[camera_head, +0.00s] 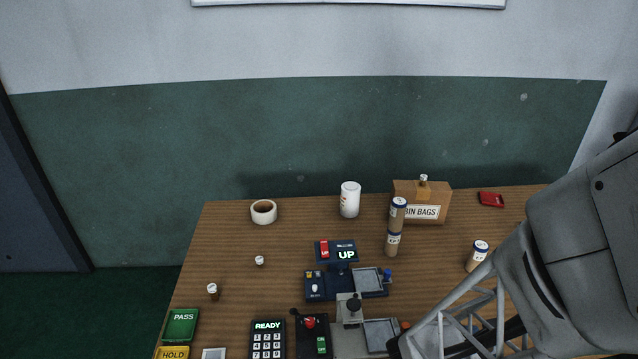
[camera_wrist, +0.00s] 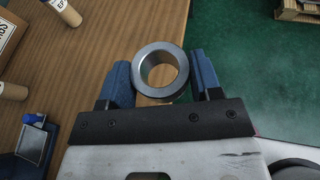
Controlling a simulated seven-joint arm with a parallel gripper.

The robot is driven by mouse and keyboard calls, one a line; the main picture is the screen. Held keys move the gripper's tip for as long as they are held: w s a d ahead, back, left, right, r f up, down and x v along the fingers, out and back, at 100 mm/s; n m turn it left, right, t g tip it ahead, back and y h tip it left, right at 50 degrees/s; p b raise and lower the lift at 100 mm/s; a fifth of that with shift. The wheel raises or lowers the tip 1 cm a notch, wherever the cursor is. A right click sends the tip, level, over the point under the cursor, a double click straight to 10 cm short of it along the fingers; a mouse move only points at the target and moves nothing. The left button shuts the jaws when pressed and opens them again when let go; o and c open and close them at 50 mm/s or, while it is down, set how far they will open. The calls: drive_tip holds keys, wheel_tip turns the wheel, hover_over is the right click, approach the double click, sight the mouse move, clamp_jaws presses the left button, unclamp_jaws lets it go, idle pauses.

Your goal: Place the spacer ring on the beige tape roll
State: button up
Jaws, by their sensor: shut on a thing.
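The spacer ring (camera_wrist: 160,70) is a smooth grey metal ring with a round hole, seen in the wrist view. My gripper (camera_wrist: 160,82) is shut on it, with a blue finger on either side of the ring. The ring is held near the table's edge, with wood and green floor beneath. A pale cream-beige tape roll (camera_head: 264,211) lies flat at the back left of the table in the head view, and its top is bare. It does not show in the wrist view. My gripper and the ring cannot be made out in the head view.
Devices (camera_head: 346,284) fill the front middle. A small white-capped item (camera_head: 260,261) stands near the roll. Another cylinder (camera_head: 477,256) stands right.

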drive_tip(key=w+a+r+n+t+y, duration=0.1)
drive_tip(key=w+a+r+n+t, duration=0.1)
drive_tip(key=w+a, duration=0.6)
drive_tip(key=w+a+r+n+t+y, duration=0.15)
drive_tip(key=w+a, duration=0.25)
drive_tip(key=w, duration=0.9)
drive_tip(key=w+a+r+n+t+y, duration=0.15)
drive_tip(key=w+a, duration=0.35)
drive_tip(key=w, duration=0.5)
drive_tip(key=w+a+f+n+t+y, duration=0.1)
drive_tip(key=w+a+n+t+y, duration=0.15)
drive_tip(key=w+a, duration=0.85)
drive_tip(key=w+a+f+n+t+y, duration=0.1)
drive_tip(key=w+a+n, duration=0.35)
drive_tip(key=a, duration=1.05)
drive_tip(key=shift+m+y, duration=0.25)
drive_tip(key=shift+m, duration=0.55)
drive_tip(key=f, duration=0.1)
drive_tip(key=w+f, duration=0.1)
drive_tip(key=f, duration=0.3)
drive_tip(key=shift+w+d+f, duration=0.1)
drive_tip(key=shift+w+f, duration=0.05)
drive_tip(key=shift+w, duration=0.15)
drive_tip(key=shift+w, duration=0.15)
hover_over(262, 208)
drive_tip(key=shift+f, duration=0.7)
